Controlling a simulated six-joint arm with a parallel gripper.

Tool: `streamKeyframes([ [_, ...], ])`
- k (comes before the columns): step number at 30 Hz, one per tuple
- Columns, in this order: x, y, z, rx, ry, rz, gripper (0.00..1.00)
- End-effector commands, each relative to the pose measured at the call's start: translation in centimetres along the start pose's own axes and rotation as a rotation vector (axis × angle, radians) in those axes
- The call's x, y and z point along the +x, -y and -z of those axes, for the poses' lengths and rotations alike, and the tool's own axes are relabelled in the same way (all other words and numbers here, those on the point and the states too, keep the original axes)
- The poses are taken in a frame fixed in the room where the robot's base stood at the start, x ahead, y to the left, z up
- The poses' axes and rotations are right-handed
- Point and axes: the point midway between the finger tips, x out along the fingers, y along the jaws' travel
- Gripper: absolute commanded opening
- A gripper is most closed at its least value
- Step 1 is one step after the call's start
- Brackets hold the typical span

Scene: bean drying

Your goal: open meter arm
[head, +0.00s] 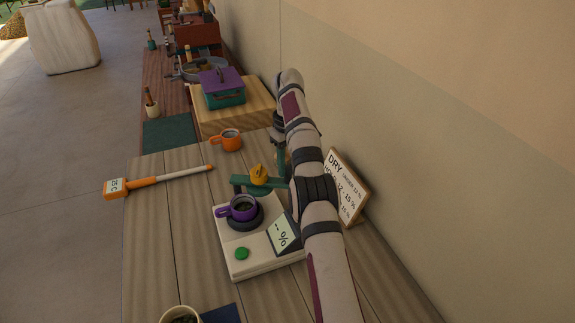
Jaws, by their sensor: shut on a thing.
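The moisture meter (234,259) is a pale box on the wooden table, with a tilted display reading "- %" and a green button. A purple cup (243,209) with dark contents sits on its round dark pad. My gripper (281,152) is at the right end of this bar, largely hidden behind my arm links. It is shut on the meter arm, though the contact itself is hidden.
An orange cup (231,140) and an orange-handled probe (155,182) lie to the left and back. A "DRY" sign (345,187) leans by the wall at right. A teal box with purple lid (222,88) stands behind. A pale cup (181,315) is at the front edge.

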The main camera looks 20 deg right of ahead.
Motion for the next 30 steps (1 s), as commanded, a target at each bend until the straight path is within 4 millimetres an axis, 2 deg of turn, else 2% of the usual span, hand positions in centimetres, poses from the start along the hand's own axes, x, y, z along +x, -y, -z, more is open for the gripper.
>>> streamKeyframes([
  [7,0.0,0.1,0.0,0.0,0.0,0.001,0.0],
  [8,0.0,0.1,0.0,0.0,0.0,0.001,0.42],
  [12,0.0,0.0,0.0,0.001,0.0,0.001,0.66],
  [23,-0.1,0.1,-0.1,0.013,0.001,0.0,0.66],
  [30,-0.2,1.6,-1.3,0.141,0.004,-0.001,0.66],
])
